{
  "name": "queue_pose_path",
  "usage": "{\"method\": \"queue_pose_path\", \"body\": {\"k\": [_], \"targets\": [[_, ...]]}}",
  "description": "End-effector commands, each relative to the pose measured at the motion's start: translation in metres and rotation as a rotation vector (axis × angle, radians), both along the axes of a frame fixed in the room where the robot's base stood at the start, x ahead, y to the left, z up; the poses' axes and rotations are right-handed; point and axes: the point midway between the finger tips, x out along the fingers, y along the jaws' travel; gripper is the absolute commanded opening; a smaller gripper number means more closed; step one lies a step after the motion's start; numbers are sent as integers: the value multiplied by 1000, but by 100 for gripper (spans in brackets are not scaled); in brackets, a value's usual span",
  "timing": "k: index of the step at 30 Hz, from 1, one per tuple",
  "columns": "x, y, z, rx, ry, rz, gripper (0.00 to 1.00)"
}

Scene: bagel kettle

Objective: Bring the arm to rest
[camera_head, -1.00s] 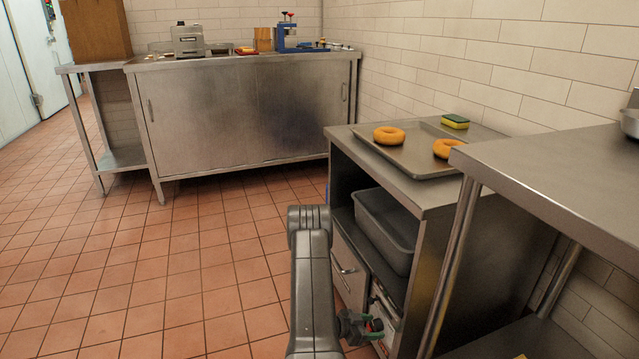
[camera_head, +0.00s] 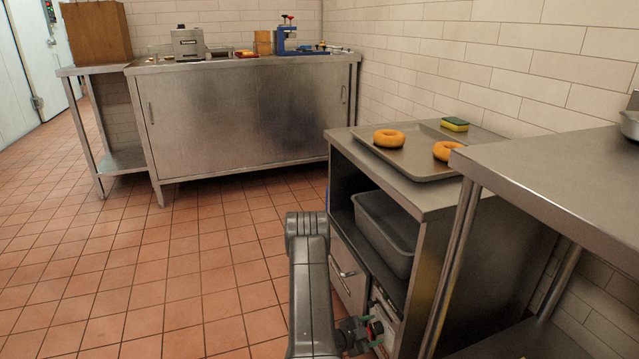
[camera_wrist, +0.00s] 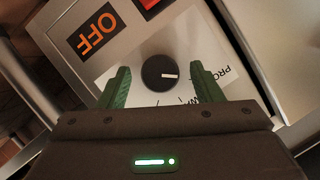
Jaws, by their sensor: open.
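Beyond the fingers is a control panel (camera_wrist: 205,60) with a black round knob (camera_wrist: 158,73), an orange OFF label (camera_wrist: 97,38) and part of a red patch. The knob shows between the fingertips; I cannot tell whether they touch it. In the head view my arm reaches down in front of the steel cabinet, and my gripper (camera_head: 366,330) shows small beside the cabinet's lower front, partly hidden by my arm.
The steel cabinet (camera_head: 450,200) bears a tray (camera_head: 420,160) with two bagels (camera_head: 389,138) and a sponge (camera_head: 454,124). A grey bin (camera_head: 385,232) sits on its shelf above a drawer (camera_head: 347,272). A steel table (camera_head: 570,175) stands at right. The tiled floor (camera_head: 180,270) at left is clear.

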Motion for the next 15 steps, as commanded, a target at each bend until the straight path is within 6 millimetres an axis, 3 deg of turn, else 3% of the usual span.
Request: {"method": "queue_pose_path", "body": {"k": [11,15], "targets": [[-2,0,-2,79,-215,1,59],[-16,22,10,83,-223,5,59]]}}
